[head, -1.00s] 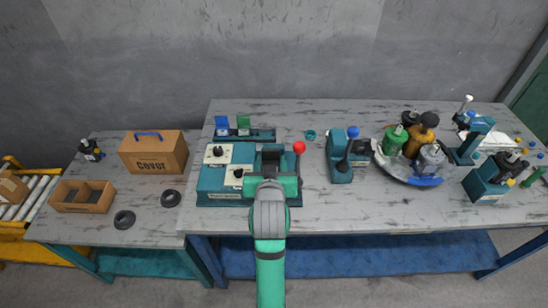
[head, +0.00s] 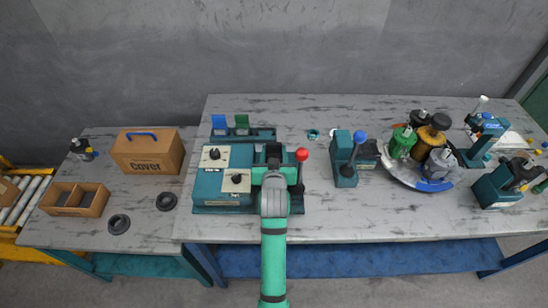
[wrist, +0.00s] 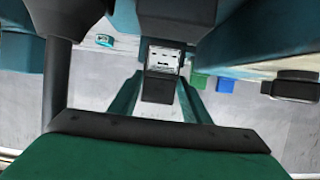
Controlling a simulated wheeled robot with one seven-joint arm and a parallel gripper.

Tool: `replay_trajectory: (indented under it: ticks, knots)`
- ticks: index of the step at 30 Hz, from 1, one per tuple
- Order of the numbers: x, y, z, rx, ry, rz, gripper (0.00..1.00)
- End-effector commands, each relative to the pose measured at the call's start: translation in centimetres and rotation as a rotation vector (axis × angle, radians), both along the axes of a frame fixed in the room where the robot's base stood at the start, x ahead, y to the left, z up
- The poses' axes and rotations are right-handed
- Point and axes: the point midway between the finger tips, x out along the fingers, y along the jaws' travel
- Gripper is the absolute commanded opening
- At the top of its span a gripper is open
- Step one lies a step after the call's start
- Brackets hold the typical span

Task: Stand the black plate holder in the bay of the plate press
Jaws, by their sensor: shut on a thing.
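The teal plate press (head: 222,186) stands on the table, with a black lever and red knob (head: 302,155) at its right. My gripper (head: 272,172) is over the right part of the press, by the bay, left of the lever. In the wrist view my gripper (wrist: 160,98) has its two green fingers closed around a dark block, which appears to be the black plate holder (wrist: 158,88). A silver face (wrist: 163,58) shows just beyond it. My arm hides the holder in the head view. I cannot tell whether the holder touches the bay floor.
A rack with a blue plate (head: 219,122) and a green plate (head: 242,121) stands behind the press. A teal device with a blue-knobbed lever (head: 344,160) stands to the right. A round tray (head: 390,178) of parts is farther right. Bare table lies between them.

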Motion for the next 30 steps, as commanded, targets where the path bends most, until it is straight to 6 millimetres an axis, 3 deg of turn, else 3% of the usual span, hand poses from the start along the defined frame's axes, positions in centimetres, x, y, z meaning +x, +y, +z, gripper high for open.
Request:
replay_trajectory:
  ticks: [6,19,20,22,30]
  knots:
    - [0.0,0.0,-2.9,0.000,0.002,0.000,0.20]
    - [0.0,-0.1,-3.4,0.001,0.001,0.000,0.20]
    - [0.0,0.0,-3.5,0.000,0.001,0.000,0.46]
    - [0.0,0.0,-3.4,0.000,0.000,0.000,0.62]
    - [0.0,0.0,-3.4,0.000,0.000,0.000,0.62]
